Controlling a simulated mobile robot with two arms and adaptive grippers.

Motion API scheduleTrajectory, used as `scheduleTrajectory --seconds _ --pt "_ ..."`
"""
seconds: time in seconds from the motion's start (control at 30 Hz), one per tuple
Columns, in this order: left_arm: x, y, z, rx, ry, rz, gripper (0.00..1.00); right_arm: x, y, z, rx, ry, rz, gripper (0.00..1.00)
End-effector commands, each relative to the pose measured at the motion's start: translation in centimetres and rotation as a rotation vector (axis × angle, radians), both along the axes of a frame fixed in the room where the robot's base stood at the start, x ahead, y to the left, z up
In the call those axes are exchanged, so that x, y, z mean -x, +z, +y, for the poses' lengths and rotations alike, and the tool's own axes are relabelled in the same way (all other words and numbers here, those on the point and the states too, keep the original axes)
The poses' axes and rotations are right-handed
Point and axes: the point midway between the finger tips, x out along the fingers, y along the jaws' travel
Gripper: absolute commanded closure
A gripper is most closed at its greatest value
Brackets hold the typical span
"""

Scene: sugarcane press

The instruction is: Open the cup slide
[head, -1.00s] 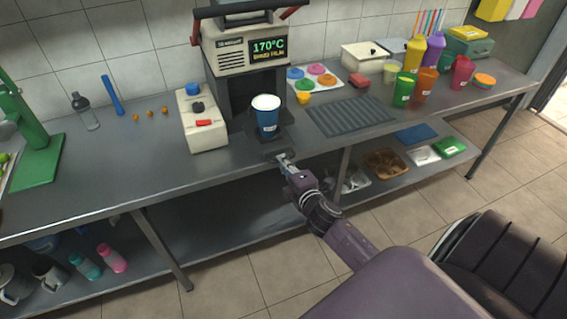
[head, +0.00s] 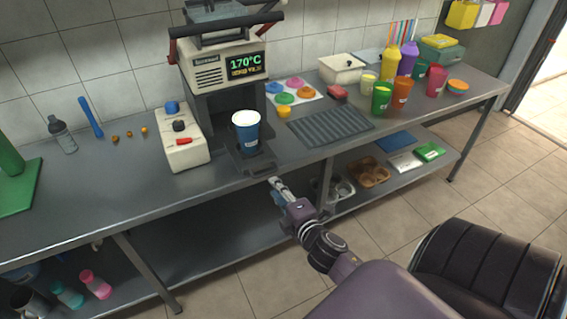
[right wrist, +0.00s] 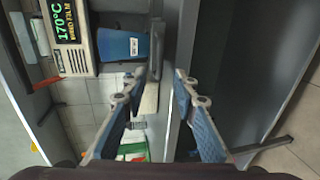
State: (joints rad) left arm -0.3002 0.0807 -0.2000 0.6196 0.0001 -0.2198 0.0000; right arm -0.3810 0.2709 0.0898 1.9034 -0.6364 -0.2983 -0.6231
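The cup slide (head: 255,164) is a dark tray at the foot of the sealing machine (head: 220,72). It juts out toward the counter's front edge. A blue cup (head: 246,134) stands upright on it and also shows in the right wrist view (right wrist: 124,46). My right gripper (head: 275,184) is in front of and below the slide's front end, apart from it. In the right wrist view its two fingers (right wrist: 157,84) are spread with nothing gripped. The slide's dark front end (right wrist: 156,50) lies just ahead of them. My left gripper is not in view.
A white control box (head: 182,150) stands left of the machine. A ribbed grey mat (head: 328,127) lies to the right. Bottles and cups stand farther right. A lower shelf (head: 215,238) runs under the counter. The floor in front is clear.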

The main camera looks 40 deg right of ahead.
Motion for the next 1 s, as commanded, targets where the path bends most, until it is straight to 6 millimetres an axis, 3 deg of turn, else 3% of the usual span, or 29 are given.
scheduleTrajectory --seconds 0.13,0.33,1.0 --pt "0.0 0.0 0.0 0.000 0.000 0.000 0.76 2.5 0.4 0.6 -0.003 0.000 0.002 0.73" --pt "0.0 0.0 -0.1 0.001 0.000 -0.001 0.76 4.2 0.9 1.0 -0.001 -0.001 0.001 0.73" --pt "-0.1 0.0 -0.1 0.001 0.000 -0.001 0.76 4.5 0.8 1.1 -0.004 -0.001 0.003 0.73"
